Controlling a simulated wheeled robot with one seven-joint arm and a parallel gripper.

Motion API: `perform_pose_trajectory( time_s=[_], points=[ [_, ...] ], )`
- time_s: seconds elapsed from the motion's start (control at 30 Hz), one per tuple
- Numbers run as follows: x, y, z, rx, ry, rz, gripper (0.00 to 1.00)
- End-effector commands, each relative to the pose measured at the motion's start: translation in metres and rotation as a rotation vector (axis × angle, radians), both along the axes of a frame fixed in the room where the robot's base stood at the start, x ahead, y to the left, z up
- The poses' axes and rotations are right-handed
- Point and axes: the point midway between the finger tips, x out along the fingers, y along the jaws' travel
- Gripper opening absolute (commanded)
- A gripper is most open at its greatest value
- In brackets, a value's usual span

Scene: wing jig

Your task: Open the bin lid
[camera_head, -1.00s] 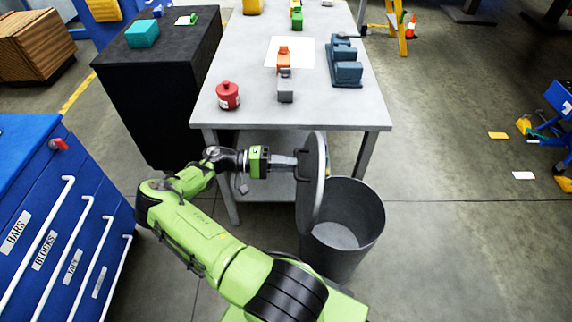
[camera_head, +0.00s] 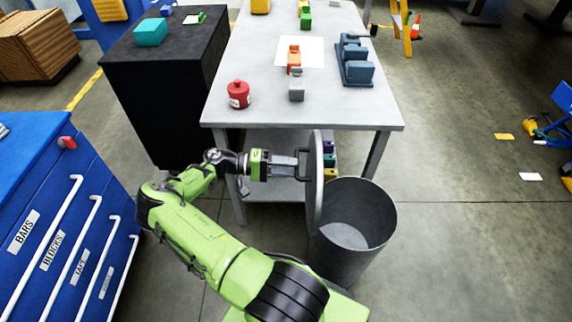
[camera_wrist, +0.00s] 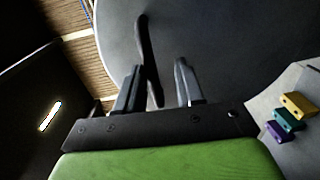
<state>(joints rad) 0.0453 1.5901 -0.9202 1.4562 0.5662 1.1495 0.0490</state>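The grey round bin (camera_head: 348,266) stands on the floor right of my arm, and its inside shows. Its lid (camera_head: 319,190) stands upright on edge at the left side of the rim, seen nearly edge-on. A dark handle (camera_head: 303,163) sticks out from the lid's left face. My gripper (camera_head: 292,166) is at this handle, left of the lid. In the wrist view the lid (camera_wrist: 215,45) fills the top middle. The two fingers are apart, and the handle (camera_wrist: 148,50) stands between them, closer to the left finger. Contact with that finger is unclear.
A grey table (camera_head: 270,105) stands just beyond the bin, with a red pot (camera_head: 238,94) near its edge. Coloured blocks (camera_wrist: 287,116) sit on the shelf below. A blue drawer cabinet (camera_head: 60,220) is at the left. The floor right of the bin is clear.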

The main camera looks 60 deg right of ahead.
Motion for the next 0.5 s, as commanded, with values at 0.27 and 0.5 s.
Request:
perform_pose_trajectory(
  time_s=[0.27,0.5],
  points=[
    [0.001,0.000,0.001,0.001,-0.002,0.003,0.40],
    [0.025,0.010,0.004,-0.002,-0.002,0.011,0.40]
  ],
)
